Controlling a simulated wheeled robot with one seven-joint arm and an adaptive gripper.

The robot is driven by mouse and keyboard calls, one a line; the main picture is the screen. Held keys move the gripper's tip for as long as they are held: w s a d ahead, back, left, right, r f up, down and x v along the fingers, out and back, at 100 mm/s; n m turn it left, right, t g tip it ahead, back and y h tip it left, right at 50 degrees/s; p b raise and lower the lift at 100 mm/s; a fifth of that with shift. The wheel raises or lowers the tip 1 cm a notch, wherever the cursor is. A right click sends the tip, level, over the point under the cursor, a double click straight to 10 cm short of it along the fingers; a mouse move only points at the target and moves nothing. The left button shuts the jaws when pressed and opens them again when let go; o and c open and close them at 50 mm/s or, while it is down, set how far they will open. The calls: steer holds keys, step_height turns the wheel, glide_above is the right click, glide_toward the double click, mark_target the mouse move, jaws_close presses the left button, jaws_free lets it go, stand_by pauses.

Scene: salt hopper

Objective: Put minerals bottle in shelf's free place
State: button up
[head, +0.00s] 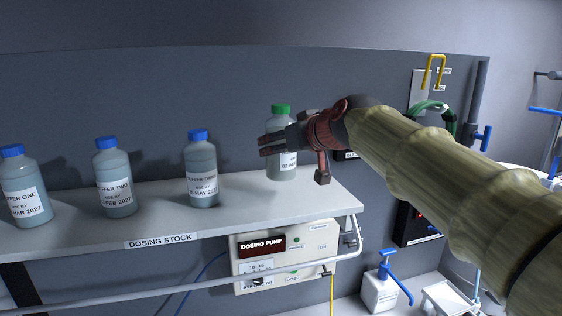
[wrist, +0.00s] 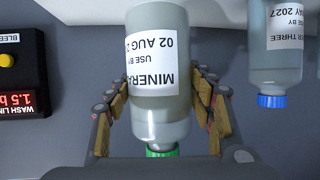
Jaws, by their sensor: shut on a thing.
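The minerals bottle (head: 281,165), grey with a green cap and white label, is upright at the right end of the shelf (head: 250,205). I cannot tell whether its base touches the shelf. My gripper (head: 266,146) reaches in from the right and is shut around the bottle's upper body, hiding part of its label. In the wrist view the bottle (wrist: 158,108) appears upside down between the two fingers of my gripper (wrist: 165,112), its label reading MINERA and 02 AUG. The shelf spot under it is right of the buffer three bottle (head: 201,170).
Buffer two (head: 115,180) and buffer one (head: 25,195), blue-capped, stand farther left. Buffer three also shows in the wrist view (wrist: 275,50), apart from the held bottle. A rail (head: 200,281) runs along the shelf front. A dosing pump (head: 285,262) hangs below.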

steer(key=f, duration=0.1)
steer(key=w+f, duration=0.1)
steer(key=f, duration=0.1)
steer(key=shift+w+f, duration=0.35)
steer(key=shift+f, duration=0.05)
steer(key=shift+s+f, duration=0.25)
steer(key=shift+w, duration=0.1)
steer(key=shift+f, duration=0.2)
steer(key=o, duration=1.7)
steer(key=shift+f, duration=0.1)
steer(key=shift+c, duration=0.2)
